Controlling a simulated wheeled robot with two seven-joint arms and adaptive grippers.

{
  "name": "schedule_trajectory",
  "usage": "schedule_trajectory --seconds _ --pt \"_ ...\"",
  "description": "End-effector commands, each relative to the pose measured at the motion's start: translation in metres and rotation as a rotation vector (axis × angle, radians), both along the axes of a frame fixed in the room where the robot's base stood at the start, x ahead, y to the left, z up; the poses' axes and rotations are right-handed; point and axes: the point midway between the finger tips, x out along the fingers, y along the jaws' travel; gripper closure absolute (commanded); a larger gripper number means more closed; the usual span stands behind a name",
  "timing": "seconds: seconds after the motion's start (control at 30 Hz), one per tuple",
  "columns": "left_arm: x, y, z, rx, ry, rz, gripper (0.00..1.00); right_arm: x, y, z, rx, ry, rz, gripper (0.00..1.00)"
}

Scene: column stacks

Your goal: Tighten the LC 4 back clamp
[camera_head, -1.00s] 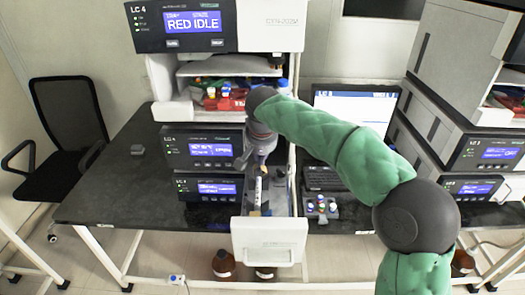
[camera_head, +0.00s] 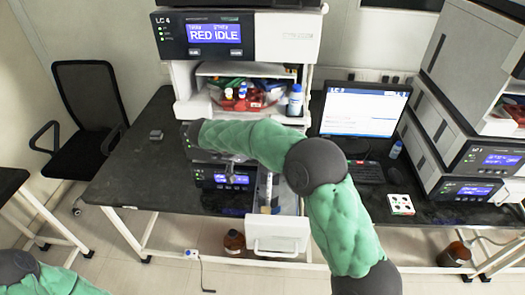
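The LC 4 stack stands on the dark bench, with its top unit (camera_head: 207,38) showing RED IDLE. A white-fronted drawer (camera_head: 278,236) is pulled out low in the stack. A slim pale column (camera_head: 265,188) lies lengthwise in it, with a small brownish clamp (camera_head: 266,209) near its front end. The back clamp is hidden behind my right arm. My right arm comes in from the lower right and crosses in front of the stack.
A monitor (camera_head: 362,112) and a white tray (camera_head: 400,204) stand right of the stack. Another instrument stack (camera_head: 480,158) is at far right.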

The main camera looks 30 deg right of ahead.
Motion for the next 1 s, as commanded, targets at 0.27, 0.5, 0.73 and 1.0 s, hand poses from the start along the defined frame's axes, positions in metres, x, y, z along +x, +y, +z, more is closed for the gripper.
schedule_trajectory --seconds 0.27,0.5,0.73,1.0 --pt "-0.0001 0.0 0.0062 0.0 0.0 0.0 0.6 0.0016 0.0026 -0.0026 -0.058 0.036 -0.001 1.0" --pt "-0.0001 -0.0001 0.0064 0.0 0.0 0.0 0.6 0.0016 0.0028 -0.0037 -0.066 0.041 -0.001 1.0" --pt "-0.0001 -0.0001 0.0064 0.0 0.0 0.0 0.6 0.0015 0.003 -0.004 -0.065 0.042 0.0 0.85" --pt "0.0 0.0 0.0065 0.0 0.0 0.0 0.6 0.0016 0.0029 -0.0035 -0.064 0.041 0.0 0.66"
